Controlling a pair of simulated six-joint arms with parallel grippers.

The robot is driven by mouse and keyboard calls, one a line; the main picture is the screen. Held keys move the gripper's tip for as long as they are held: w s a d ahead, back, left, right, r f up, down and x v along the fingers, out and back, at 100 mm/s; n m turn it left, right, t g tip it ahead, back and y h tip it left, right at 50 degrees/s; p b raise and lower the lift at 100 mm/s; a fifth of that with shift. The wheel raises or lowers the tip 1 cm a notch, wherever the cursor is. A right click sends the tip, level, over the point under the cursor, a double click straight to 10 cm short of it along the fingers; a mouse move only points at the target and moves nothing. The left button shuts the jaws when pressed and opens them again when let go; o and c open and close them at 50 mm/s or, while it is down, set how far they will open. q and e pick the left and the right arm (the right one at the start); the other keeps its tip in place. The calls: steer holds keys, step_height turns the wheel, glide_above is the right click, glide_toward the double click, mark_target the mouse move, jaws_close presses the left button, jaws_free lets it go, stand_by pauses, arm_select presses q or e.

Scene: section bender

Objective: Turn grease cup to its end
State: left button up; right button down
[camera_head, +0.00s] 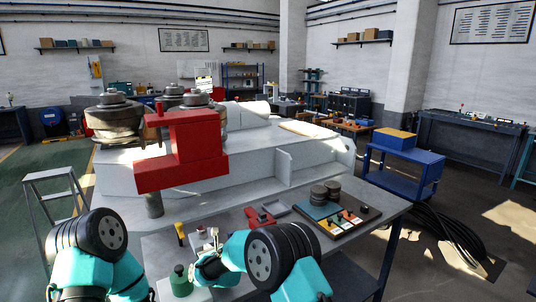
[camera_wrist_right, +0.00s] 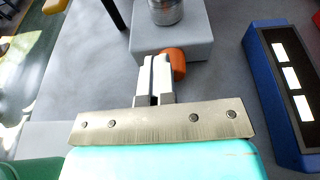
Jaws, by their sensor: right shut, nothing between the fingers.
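A metal cylinder (camera_wrist_right: 165,10) stands on a pale grey block (camera_wrist_right: 190,40) at the top of the right wrist view; it looks like the grease cup, but I cannot be sure. A rounded orange piece (camera_wrist_right: 177,62) sits at the block's near edge, partly behind my fingers. My right gripper (camera_wrist_right: 157,62) is shut and empty, its fingertips beside the orange piece; I cannot tell whether they touch it. In the head view the right gripper (camera_head: 207,268) is low over the bench, near the small pale block (camera_head: 202,244). My left arm shows at lower left, but its gripper is out of view.
A green bottle (camera_head: 180,281) stands close left of my right gripper, and a yellow-topped tool (camera_head: 180,233) stands behind it. A red machine block (camera_head: 183,155) overhangs the bench. A dark tray (camera_head: 307,224) of parts lies to the right. A blue-framed panel (camera_wrist_right: 268,95) flanks the right wrist view.

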steer(key=shift+w+d+r+t, duration=0.2)
steer(key=shift+w+d+t, duration=0.1)
steer(key=shift+w+d, duration=0.55)
steer(key=shift+r, duration=0.15)
steer(key=shift+w+d+r, duration=0.1)
steer(key=shift+r, duration=0.15)
steer(key=shift+d, duration=0.15)
steer(key=shift+r, duration=0.1)
steer(key=shift+s, duration=0.2)
steer(key=shift+s+d+f, duration=0.1)
steer(key=shift+s+d, duration=0.3)
steer(key=shift+s, duration=0.45)
steer(key=shift+s+d+f, duration=0.15)
steer(key=shift+s+d, duration=0.2)
steer(key=shift+s, duration=0.5)
steer(key=shift+s+d+f, duration=0.1)
steer(key=shift+s+d, duration=0.3)
steer(key=shift+s, duration=0.45)
